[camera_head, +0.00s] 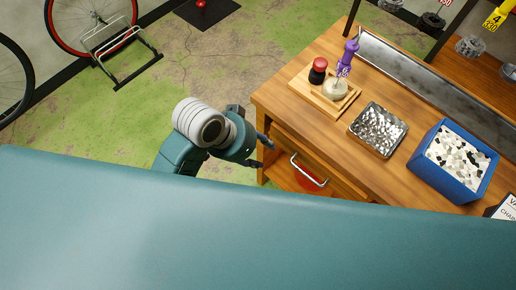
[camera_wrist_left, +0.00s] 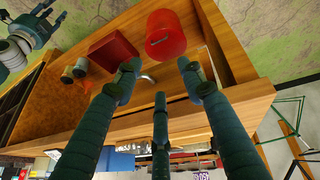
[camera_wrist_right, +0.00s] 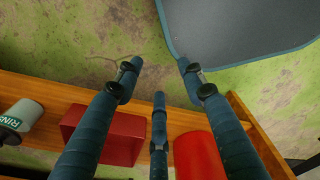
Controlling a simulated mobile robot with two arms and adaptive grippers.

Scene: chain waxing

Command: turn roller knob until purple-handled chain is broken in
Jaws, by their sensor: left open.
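A purple handle with a numbered tag (camera_head: 346,62) stands upright at a pale round piece (camera_head: 335,89) on a small wooden stand (camera_head: 348,101). A red-topped black knob-like piece (camera_head: 318,70) is beside it; I cannot tell if it is the roller knob. No chain is clear. My left gripper (camera_head: 266,152) is open and empty, off the workbench's left front corner, apart from the stand; its spread fingers also show in the left wrist view (camera_wrist_left: 159,68). My right gripper (camera_wrist_right: 160,72) is open and empty in its own wrist view, hidden in the head view.
A metal tray of shiny pieces (camera_head: 359,138) and a blue bin (camera_head: 424,174) stand on the workbench (camera_head: 290,92). A drawer handle (camera_head: 308,171) is on its front. A red bucket (camera_wrist_left: 166,36) and red box (camera_wrist_left: 113,49) show below. A bicycle wheel (camera_head: 91,53) is at the far left.

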